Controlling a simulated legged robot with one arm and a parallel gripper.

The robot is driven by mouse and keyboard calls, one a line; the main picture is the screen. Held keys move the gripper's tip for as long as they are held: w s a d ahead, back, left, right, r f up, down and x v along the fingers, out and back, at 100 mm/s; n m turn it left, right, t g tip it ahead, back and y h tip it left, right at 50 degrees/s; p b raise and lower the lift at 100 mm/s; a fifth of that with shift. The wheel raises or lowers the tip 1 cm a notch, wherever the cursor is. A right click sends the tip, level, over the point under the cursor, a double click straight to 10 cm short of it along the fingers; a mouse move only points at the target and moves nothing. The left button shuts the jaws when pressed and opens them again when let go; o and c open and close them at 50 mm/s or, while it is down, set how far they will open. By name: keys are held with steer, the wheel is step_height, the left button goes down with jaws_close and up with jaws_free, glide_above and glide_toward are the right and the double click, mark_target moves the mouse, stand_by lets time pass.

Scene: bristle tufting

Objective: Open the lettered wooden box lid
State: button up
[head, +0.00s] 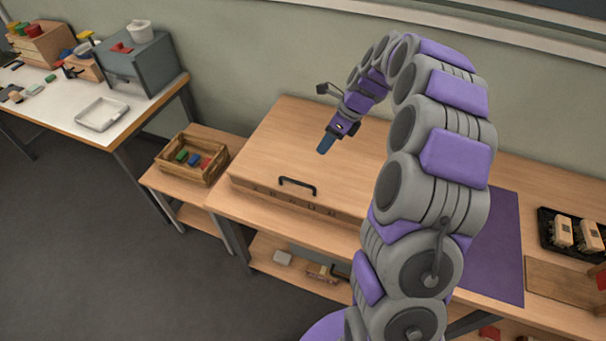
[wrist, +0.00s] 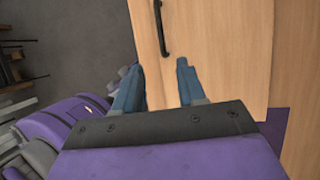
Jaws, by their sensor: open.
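The wooden box (head: 251,192) lies on the workbench with letters along its front face; its flat lid (head: 287,146) is shut. A black bar handle (head: 298,186) is at the lid's front edge. In the wrist view the handle (wrist: 160,28) shows at the top, beyond the fingertips, over the pale wood lid (wrist: 225,50). My gripper (head: 325,144) hangs over the lid, behind the handle and apart from it. In the wrist view its two blue fingers (wrist: 160,65) are spread with nothing between them.
A purple mat (head: 497,245) lies on the bench to the right, near a black tray (head: 571,235). A slatted crate (head: 191,160) with coloured blocks stands on a lower stand at left. A white-topped table (head: 65,110) is farther left. Open floor (head: 110,255) lies in front.

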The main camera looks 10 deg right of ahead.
step_height(320, 180, down, 3)
steer(key=a, duration=0.2)
steer(key=b, duration=0.2)
glide_toward(296, 182)
steer(key=d+f, duration=0.1)
steer(key=x, duration=0.2)
steer(key=b+x, duration=0.1)
steer(key=x, duration=0.1)
steer(key=a+x, duration=0.1)
steer(key=x, duration=0.2)
steer(key=shift+a+r+b, duration=0.1)
steer(key=shift+r+b, duration=0.2)
steer(key=shift+b, duration=0.05)
steer(key=shift+f, duration=0.15)
steer(key=shift+d, duration=0.55)
steer(key=shift+a, duration=0.45)
steer(key=c, duration=0.5)
steer(key=shift+d+f, duration=0.1)
jaws_close()
